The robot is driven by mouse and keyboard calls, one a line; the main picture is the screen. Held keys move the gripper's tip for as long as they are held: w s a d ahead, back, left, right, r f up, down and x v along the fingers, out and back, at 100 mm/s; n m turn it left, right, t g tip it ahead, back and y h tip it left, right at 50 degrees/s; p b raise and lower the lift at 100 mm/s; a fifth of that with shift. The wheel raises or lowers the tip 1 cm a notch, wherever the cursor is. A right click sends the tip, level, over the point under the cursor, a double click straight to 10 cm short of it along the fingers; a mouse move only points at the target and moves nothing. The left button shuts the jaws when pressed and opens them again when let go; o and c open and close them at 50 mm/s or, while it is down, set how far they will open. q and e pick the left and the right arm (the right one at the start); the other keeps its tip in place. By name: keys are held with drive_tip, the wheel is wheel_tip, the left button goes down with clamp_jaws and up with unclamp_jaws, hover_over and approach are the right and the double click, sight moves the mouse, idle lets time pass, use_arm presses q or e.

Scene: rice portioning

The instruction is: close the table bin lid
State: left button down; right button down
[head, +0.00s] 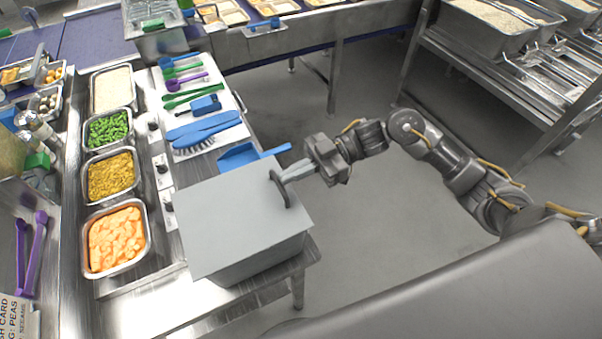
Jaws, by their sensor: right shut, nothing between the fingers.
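The table bin (262,258) is a grey box at the near right corner of the steel table. Its flat grey lid (225,215) lies over the top of the bin, and its left side reaches out past the bin wall. A dark handle (279,190) stands on the lid's right edge. My right gripper (284,181) is at this handle, coming from the right, with its fingers shut and nothing between them. The fingertips overlap the handle in the picture; I cannot tell whether they touch it. My left gripper is not in view.
Pans of shrimp (117,238), corn (112,176), peas (108,129) and rice (112,89) line the left. Open floor lies right of the table.

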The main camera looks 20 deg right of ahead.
wheel_tip(320, 180, up, 5)
drive_tip(key=p, duration=0.5)
drive_tip(key=w+d+b, duration=0.1)
drive_tip(key=d+b, duration=0.5)
drive_tip(key=d, duration=0.4)
drive_tip(key=shift+w+d+f, duration=0.3)
drive_tip(key=shift+d, duration=0.1)
